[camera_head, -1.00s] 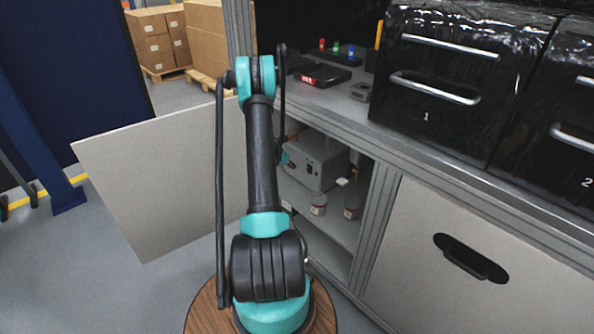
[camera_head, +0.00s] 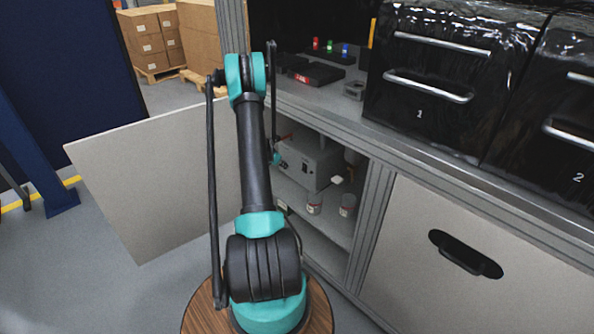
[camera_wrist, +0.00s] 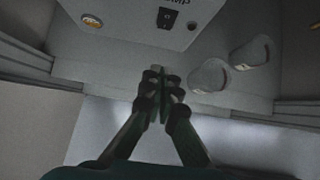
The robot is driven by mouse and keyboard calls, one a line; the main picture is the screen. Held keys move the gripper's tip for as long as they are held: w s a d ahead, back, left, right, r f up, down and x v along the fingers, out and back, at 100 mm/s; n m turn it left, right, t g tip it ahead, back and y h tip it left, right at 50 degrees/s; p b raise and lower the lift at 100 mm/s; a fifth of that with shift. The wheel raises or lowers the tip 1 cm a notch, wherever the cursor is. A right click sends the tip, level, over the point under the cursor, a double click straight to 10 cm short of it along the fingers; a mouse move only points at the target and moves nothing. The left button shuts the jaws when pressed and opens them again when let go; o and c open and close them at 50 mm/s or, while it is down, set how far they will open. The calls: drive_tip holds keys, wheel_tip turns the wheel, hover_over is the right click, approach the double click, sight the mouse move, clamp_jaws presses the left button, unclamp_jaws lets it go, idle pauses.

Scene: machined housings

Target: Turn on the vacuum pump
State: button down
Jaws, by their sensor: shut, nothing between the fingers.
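The vacuum pump is a pale grey box (camera_head: 313,160) on a shelf inside the open cabinet under the counter. In the wrist view its front face (camera_wrist: 135,22) fills the top middle, with a black rocker switch (camera_wrist: 166,17) and a round orange-ringed part (camera_wrist: 91,20) to its left. My gripper (camera_wrist: 158,77) is shut and empty, its fingertips together just below the switch in the picture. It appears apart from the pump, though the gap is hard to judge. The switch's position cannot be told. In the head view I cannot make out the fingertips.
The open cabinet door (camera_head: 150,185) stands left of my arm. Black drawers (camera_head: 440,70) are on the counter.

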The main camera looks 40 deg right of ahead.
sight(304, 168)
drive_tip(key=shift+f, duration=0.1)
drive_tip(key=d+r+x, duration=0.1)
drive_tip(key=d+x, duration=0.1)
drive_tip(key=x, duration=1)
drive_tip(key=shift+d+r, duration=0.15)
drive_tip(key=shift+d, duration=0.2)
drive_tip(key=shift+w, duration=0.1)
drive_tip(key=shift+d, duration=0.25)
